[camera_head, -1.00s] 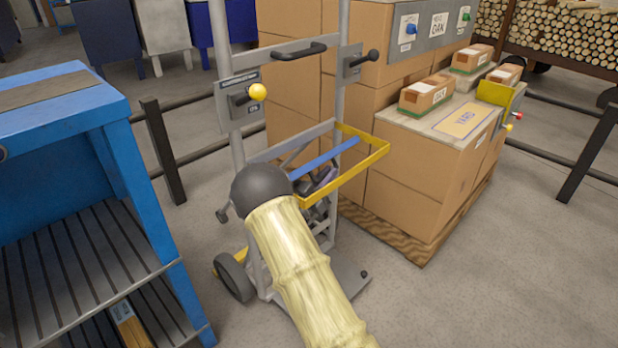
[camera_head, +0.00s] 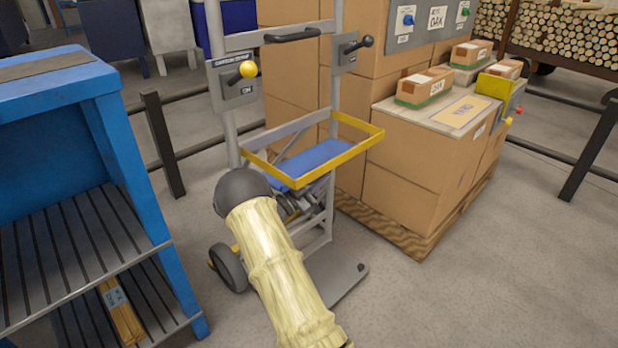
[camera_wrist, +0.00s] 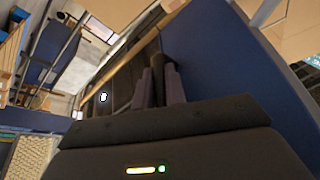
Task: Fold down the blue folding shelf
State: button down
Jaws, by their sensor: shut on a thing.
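The blue folding shelf (camera_head: 322,156) is on the grey hand truck (camera_head: 226,130), inside a yellow rim (camera_head: 345,154). Its blue panel shows as a broad sloping face in the head view; its exact angle is hard to judge. In the wrist view a blue panel (camera_wrist: 225,75) fills the right side. My gripper (camera_wrist: 158,88) is shut on a narrow dark part beside that panel, seemingly a grip of the shelf. In the head view my pale forearm and dark wrist hide most of my gripper, which is just below the shelf.
A lever with a yellow knob (camera_head: 248,70) and a black lever (camera_head: 366,42) stick out above the shelf. A blue rack (camera_head: 150,190) stands close at left. Stacked cartons (camera_head: 405,205) on a pallet stand close at right. Open floor lies at front right.

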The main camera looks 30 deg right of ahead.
jog(key=shift+w+a+f+m, duration=0.15)
jog(key=shift+w+f+m, duration=0.2)
jog(key=shift+f, duration=0.3)
jog(key=shift+w, duration=0.1)
jog(key=c, duration=1.5)
grip_release()
jog(key=shift+f, duration=0.1)
jog(key=shift+o, duration=0.2)
jog(key=p+v, duration=0.3)
jog(key=v, duration=0.4)
jog(key=shift+a, duration=0.25)
jog(key=shift+d+f, duration=0.1)
